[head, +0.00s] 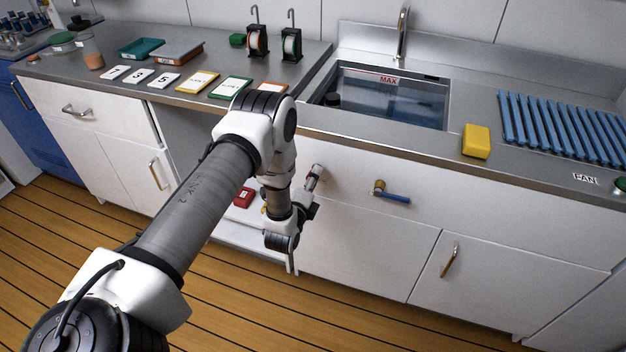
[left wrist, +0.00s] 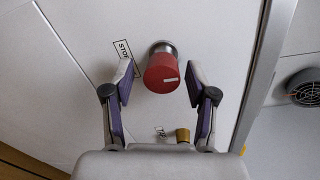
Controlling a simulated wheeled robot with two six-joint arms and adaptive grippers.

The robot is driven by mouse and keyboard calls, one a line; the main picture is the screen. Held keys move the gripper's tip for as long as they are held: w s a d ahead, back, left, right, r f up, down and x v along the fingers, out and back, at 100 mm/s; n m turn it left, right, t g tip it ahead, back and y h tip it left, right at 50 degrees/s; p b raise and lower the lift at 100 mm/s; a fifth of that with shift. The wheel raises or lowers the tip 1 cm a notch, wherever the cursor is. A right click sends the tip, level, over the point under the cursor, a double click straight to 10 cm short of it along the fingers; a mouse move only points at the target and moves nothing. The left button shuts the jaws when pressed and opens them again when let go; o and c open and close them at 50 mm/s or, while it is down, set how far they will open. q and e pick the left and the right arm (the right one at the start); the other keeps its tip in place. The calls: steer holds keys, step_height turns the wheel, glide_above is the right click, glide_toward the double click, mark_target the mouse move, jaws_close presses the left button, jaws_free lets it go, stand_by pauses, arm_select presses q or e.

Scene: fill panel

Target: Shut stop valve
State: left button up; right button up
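In the left wrist view, a round red knob (left wrist: 162,74) with a white mark sits on a short metal stem on the white panel. A partly hidden label (left wrist: 124,52) beside it appears to read STOP. My left gripper (left wrist: 161,72) is open and empty, with one finger on each side of the knob and a visible gap to each. In the head view my left gripper (head: 312,185) is small and partly hidden by its wrist, in front of the white cabinet front; the red knob cannot be made out there. My right gripper is not in view.
A brass valve with a blue lever (head: 392,197) sticks out of the cabinet front to the right. Above are the counter edge, a sink (head: 390,97) and a yellow sponge (head: 476,141). In the left wrist view a brass fitting (left wrist: 182,135) and a round vent (left wrist: 305,86) show.

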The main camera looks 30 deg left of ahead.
arm_select(q)
steer(key=v, duration=1.2)
